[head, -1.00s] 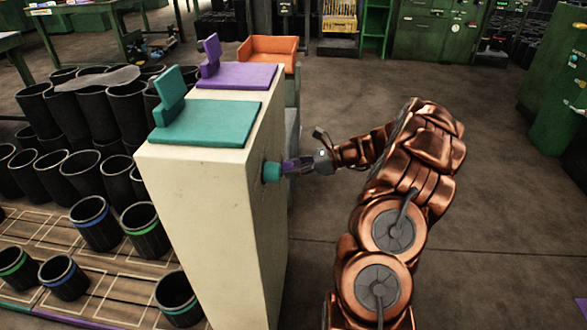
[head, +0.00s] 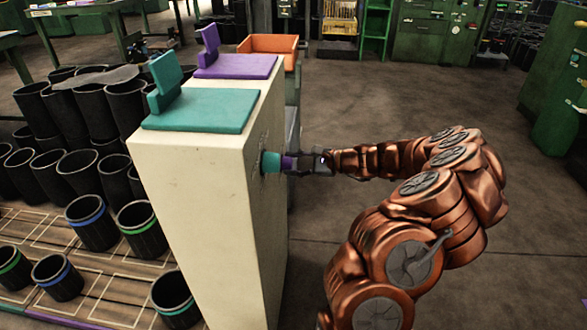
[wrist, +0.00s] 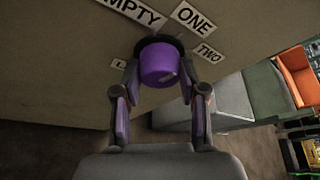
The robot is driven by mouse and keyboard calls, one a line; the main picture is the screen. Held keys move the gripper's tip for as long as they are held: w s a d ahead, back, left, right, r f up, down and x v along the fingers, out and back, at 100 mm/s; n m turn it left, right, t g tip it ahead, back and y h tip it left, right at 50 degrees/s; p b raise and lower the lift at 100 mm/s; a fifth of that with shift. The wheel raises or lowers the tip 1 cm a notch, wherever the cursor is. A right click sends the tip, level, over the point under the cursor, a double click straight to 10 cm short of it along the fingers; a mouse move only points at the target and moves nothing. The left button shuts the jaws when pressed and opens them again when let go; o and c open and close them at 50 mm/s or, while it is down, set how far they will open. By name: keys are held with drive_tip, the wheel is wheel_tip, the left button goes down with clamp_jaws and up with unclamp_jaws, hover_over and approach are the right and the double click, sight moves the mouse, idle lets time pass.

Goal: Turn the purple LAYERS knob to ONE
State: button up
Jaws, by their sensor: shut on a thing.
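The purple knob (wrist: 160,66) sticks out of the cabinet's pale side face. Labels around it read ONE (wrist: 194,16), TWO (wrist: 208,53) and EMPTY (wrist: 130,12), the last cut off by the frame edge. Another small label at its left is mostly hidden. My gripper (wrist: 160,72) has one finger on each side of the knob and is shut on it. In the head view my gripper (head: 294,163) reaches the cabinet side from the right, behind the teal knob (head: 271,162). I cannot see a pointer, so the knob's setting cannot be told.
The pale cabinet (head: 190,220) carries a teal stand (head: 205,110) and a purple stand (head: 235,66) on top. An orange bin (head: 270,45) is behind. Black sleeves (head: 95,222) stand at left. The floor (head: 420,85) right of the cabinet is mostly clear.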

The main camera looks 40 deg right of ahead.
drive_tip(key=shift+a+f+n+t+b, duration=0.1)
drive_tip(key=shift+f+n+t+b, duration=0.05)
drive_tip(key=shift+n+t+b, duration=0.2)
idle(0.4)
drive_tip(key=o, duration=1.1)
drive_tip(key=shift+o, duration=0.2)
drive_tip(key=shift+s, duration=0.15)
drive_tip(key=v, duration=1.2)
drive_tip(key=shift+a, duration=0.1)
